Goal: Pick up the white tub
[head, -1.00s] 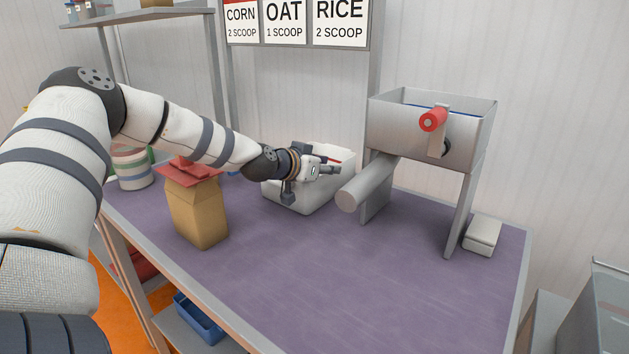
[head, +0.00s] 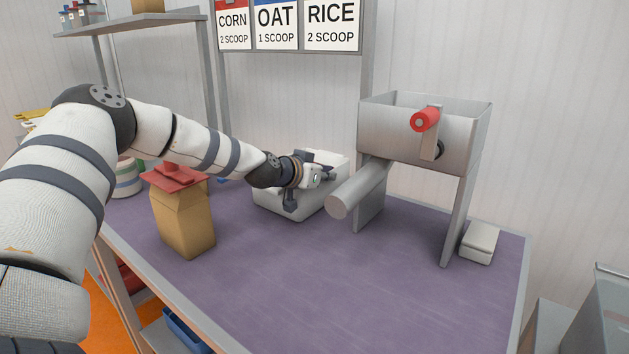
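The white tub (head: 275,202) stands on the purple table top (head: 300,285), left of the metal hopper. My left gripper (head: 328,178) is at the tub, in front of and over its upper part, and hides some of it. The fingers are small and dark here, and I cannot tell whether they are open or closed, or whether they touch the tub. My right gripper is out of view.
A metal hopper (head: 400,128) with a red handle (head: 424,119) and a spout (head: 357,188) stands right of the tub. A brown bag (head: 183,222) with a red top stands at the left. A small pale box (head: 480,243) lies at the right. The front middle is clear.

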